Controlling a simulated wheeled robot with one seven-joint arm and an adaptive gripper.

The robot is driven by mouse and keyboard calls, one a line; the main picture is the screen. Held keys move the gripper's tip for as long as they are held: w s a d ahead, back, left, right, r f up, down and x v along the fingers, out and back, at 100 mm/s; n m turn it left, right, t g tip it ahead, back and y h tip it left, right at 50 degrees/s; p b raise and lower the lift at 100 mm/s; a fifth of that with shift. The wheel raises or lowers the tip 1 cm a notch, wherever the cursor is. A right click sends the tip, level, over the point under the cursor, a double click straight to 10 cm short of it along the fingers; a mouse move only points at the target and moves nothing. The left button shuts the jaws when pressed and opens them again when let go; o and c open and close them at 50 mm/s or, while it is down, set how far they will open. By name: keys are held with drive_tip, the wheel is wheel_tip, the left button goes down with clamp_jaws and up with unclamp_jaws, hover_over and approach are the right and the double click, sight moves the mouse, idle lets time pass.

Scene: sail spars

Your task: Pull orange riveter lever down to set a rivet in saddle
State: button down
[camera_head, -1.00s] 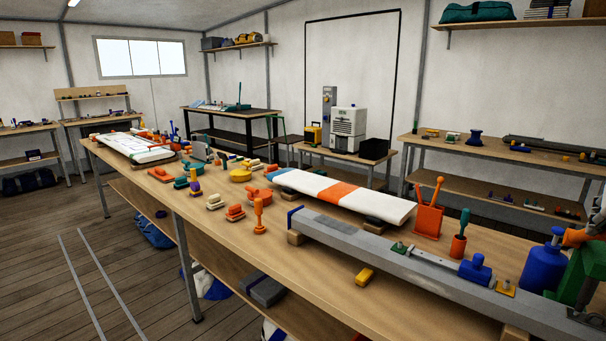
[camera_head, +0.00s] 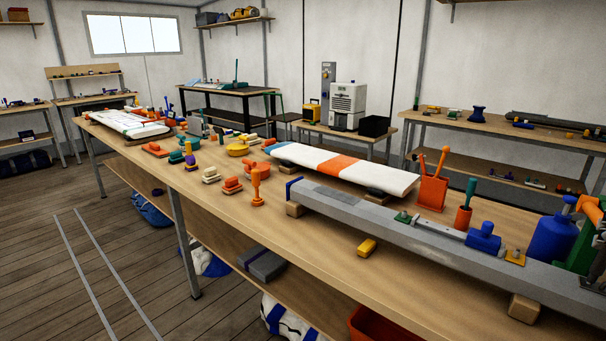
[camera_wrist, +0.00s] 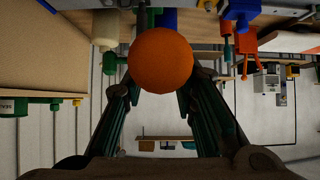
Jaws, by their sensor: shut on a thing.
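In the head view, an orange part (camera_head: 590,207), likely the lever, sits at the right edge on a green body (camera_head: 584,246), cut off by the frame. A long grey spar (camera_head: 400,228) lies on the bench. A blue fitting (camera_head: 485,238) sits on the spar; I cannot tell whether it is the saddle. The rivet is not visible.
A blue bottle (camera_head: 550,239) stands close to the green body. An orange tool holder (camera_head: 431,191) and a white sail panel with an orange band (camera_head: 300,158) are behind the spar. Several small parts crowd the bench (camera_head: 330,262), whose front strip is mostly clear.

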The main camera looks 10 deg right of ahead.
drive_tip(key=shift+f, duration=0.15)
drive_tip(key=shift+s+a+f+b, duration=0.1)
drive_tip(key=shift+a+f+b, duration=0.05)
drive_tip(key=shift+f+b, duration=0.5)
drive_tip(key=shift+s+a+f+b, duration=0.1)
drive_tip(key=shift+f+b, duration=0.3)
drive_tip(key=shift+f, duration=0.45)
drive_tip(key=shift+f+b, duration=0.6)
drive_tip(key=shift+f, duration=0.15)
drive_tip(key=r+p, duration=0.1)
drive_tip(key=r, duration=0.1)
drive_tip(key=w+d+r+p, duration=0.1)
drive_tip(key=r, duration=0.2)
drive_tip(key=d+r+p, duration=0.1)
drive_tip(key=r, duration=0.1)
drive_tip(key=shift+w+r+p, duration=0.25)
drive_tip(key=shift+r+p, duration=0.15)
drive_tip(key=shift+w+r, duration=0.1)
drive_tip(key=shift+r, duration=0.35)
